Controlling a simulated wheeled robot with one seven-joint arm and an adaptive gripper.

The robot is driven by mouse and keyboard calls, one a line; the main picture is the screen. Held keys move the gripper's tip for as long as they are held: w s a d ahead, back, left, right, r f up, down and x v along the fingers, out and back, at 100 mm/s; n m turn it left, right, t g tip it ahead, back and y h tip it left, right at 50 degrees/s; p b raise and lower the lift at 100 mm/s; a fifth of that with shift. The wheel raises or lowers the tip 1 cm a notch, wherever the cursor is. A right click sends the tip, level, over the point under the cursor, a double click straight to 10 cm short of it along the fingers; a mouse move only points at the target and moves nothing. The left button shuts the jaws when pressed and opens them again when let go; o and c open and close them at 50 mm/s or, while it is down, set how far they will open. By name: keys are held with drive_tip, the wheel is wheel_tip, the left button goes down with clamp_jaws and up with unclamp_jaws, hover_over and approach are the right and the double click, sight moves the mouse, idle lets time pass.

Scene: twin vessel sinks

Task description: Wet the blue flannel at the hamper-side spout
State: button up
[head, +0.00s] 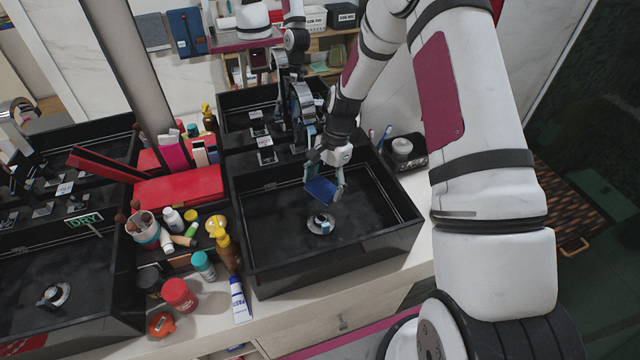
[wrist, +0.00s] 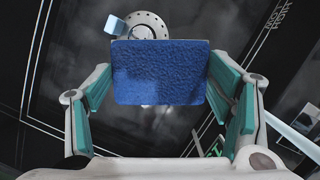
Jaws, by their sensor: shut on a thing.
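The blue flannel (head: 321,190) is a small flat pad held in my gripper (head: 325,180), over the right-hand black basin (head: 262,268), on the hamper side. In the wrist view the flannel (wrist: 160,72) spans the space between the two teal-padded fingers of my gripper (wrist: 160,95). Its left part looks darker; I cannot tell whether that is wet or shade. A chrome spout (head: 304,100) shows behind the basin, close to my wrist and partly mixed with mirror reflections. I see no clear stream of water.
The basin's drain (head: 320,223) has a small pale cube (wrist: 116,25) beside it. Bottles, jars and a red box (head: 180,190) crowd the counter left of the basin. The left basin (head: 20,290) carries a DRY sign (head: 85,220). A wicker hamper (head: 565,205) stands at right.

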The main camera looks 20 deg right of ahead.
drive_tip(key=shift+s+d+p, duration=0.2)
drive_tip(key=shift+s+p, duration=0.25)
drive_tip(key=shift+s, duration=0.5)
drive_tip(key=shift+s+d+p, duration=0.15)
drive_tip(key=shift+s+p, duration=0.35)
drive_tip(key=shift+s, duration=0.4)
drive_tip(key=shift+s+d+p, duration=0.2)
drive_tip(key=shift+s+p, duration=0.25)
drive_tip(key=shift+s, duration=0.5)
drive_tip(key=s+d+r+p, duration=0.1)
drive_tip(key=s+r+p, duration=0.2)
drive_tip(key=s+r, duration=0.1)
drive_tip(key=shift+s, duration=0.4)
drive_tip(key=shift+w, duration=0.1)
